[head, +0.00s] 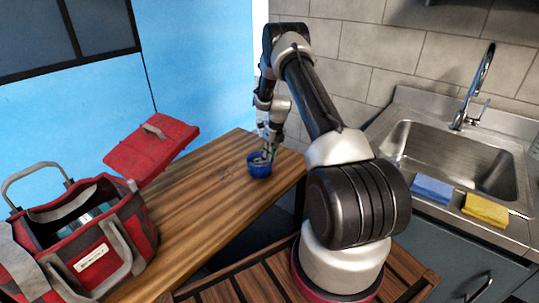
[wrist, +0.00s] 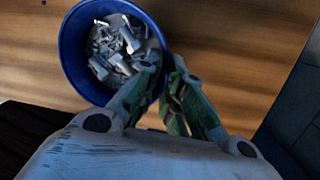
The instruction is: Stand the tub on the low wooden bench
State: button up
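The blue tub (head: 259,168) shows over the wooden top, near its right edge, and looks upright. In the wrist view the tub (wrist: 72,62) is open at the top and holds many grey scraps (wrist: 120,45). My gripper (head: 267,155) reaches down to its rim. In the wrist view my gripper (wrist: 162,66) has one finger inside the tub and one outside, closed close together with the wall between them. The wooden top (head: 190,225) is a long striped board. I cannot tell whether the tub's bottom touches it.
A red and grey tool bag (head: 140,225) with its red flap (head: 150,148) raised stands at the left. A sink (head: 455,160) with a blue sponge (head: 432,189) and a yellow sponge (head: 485,208) is at the right. The middle of the wooden top is clear.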

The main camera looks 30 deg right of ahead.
jog(key=o, duration=0.4)
jog(key=shift+o, duration=0.2)
